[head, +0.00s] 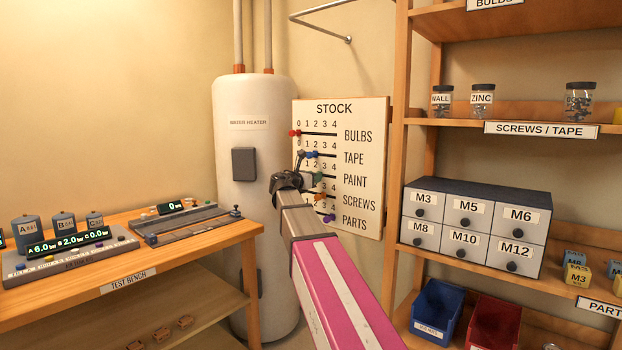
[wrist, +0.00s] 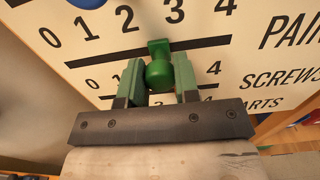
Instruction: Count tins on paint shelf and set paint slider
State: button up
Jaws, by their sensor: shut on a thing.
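The STOCK board (head: 362,215) hangs on the wall behind my gripper, with rows for bulbs, tape, paint, screws and parts. My gripper (head: 303,180) is at the paint row. In the wrist view its green fingers (wrist: 158,84) are shut on the green paint slider (wrist: 158,72). The slider sits on its black slot, between marks 2 and 3. My gripper hides part of the paint and screws rows in the head view. No paint shelf or paint tins can be made out.
The red bulbs slider (head: 294,133) is at 0. The water heater (head: 255,200) stands left of the board and the test bench (head: 130,277) further left. At right a shelf rack (head: 398,150) holds jars, a drawer cabinet (head: 475,228) and bins.

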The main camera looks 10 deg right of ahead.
aim_at(333, 177)
jog(key=shift+s+d, duration=0.6)
jog(key=shift+s, duration=0.2)
jog(key=shift+s+d, duration=0.55)
jog(key=shift+s, duration=0.3)
jog(key=shift+s+d, duration=0.6)
jog(key=shift+s, duration=0.2)
jog(key=o, duration=1.5)
jog(key=shift+s+a, duration=0.15)
jog(key=shift+a, duration=0.1)
jog(key=v, duration=0.9)
jog(key=shift+f, duration=0.1)
